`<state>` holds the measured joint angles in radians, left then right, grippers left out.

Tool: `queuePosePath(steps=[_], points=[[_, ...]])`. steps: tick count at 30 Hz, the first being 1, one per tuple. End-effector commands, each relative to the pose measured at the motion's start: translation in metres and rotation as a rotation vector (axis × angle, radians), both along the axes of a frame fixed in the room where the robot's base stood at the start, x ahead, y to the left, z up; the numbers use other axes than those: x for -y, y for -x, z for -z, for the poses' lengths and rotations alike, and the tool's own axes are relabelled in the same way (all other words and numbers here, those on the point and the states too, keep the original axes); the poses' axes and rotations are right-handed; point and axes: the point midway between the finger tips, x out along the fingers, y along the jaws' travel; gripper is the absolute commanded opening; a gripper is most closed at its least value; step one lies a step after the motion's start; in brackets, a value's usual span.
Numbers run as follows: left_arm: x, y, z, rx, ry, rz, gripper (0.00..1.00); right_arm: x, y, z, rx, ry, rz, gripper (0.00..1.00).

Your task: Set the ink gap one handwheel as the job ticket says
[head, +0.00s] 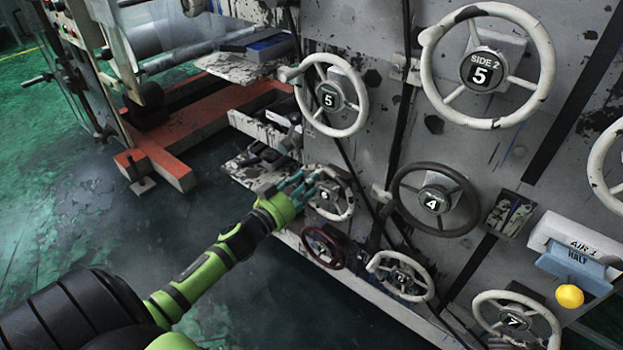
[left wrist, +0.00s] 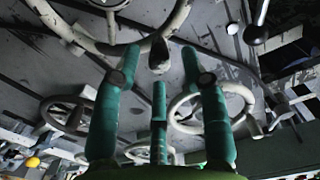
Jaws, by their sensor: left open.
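Several numbered handwheels sit on the grey machine panel; I cannot tell which is ink gap one, and no job ticket is legible. My left gripper (head: 308,186), green with teal fingers, is open at the left rim of a small white handwheel (head: 348,208), its label hard to read. In the left wrist view the open fingers (left wrist: 160,62) reach up to a white wheel rim (left wrist: 105,49) with a dark-tipped handle between them. I cannot tell whether they touch it. My right gripper is out of view.
Nearby are a white wheel 5 (head: 364,103), a dark wheel 4 (head: 397,204), a dark red wheel (head: 307,236) and a white wheel (head: 425,278) below. A white wheel marked SIDE 2 5 (head: 547,55) is upper right. An orange frame (head: 180,172) stands left; green floor (head: 40,200) is clear.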

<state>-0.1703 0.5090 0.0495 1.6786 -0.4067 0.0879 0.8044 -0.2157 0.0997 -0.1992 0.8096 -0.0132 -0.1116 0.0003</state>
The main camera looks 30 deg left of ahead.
Motion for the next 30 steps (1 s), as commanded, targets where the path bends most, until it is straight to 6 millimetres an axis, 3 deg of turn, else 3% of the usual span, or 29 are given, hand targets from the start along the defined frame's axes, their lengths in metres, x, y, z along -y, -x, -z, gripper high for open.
queuePosePath(steps=[6,16,17,20,30], points=[[0.002,-0.024,0.0,0.0,0.0,0.0,0.44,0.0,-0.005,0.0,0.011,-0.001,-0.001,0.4],[0.002,-0.028,0.001,-0.002,0.0,0.0,0.44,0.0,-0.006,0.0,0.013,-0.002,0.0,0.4],[0.002,-0.028,0.001,-0.002,0.0,0.0,0.4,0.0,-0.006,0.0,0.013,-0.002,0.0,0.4],[0.002,-0.028,0.001,-0.002,0.0,0.0,0.0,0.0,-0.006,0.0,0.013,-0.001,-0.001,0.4],[0.002,-0.028,-0.001,0.001,0.006,0.0,0.0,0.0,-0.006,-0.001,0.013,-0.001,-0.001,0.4]])
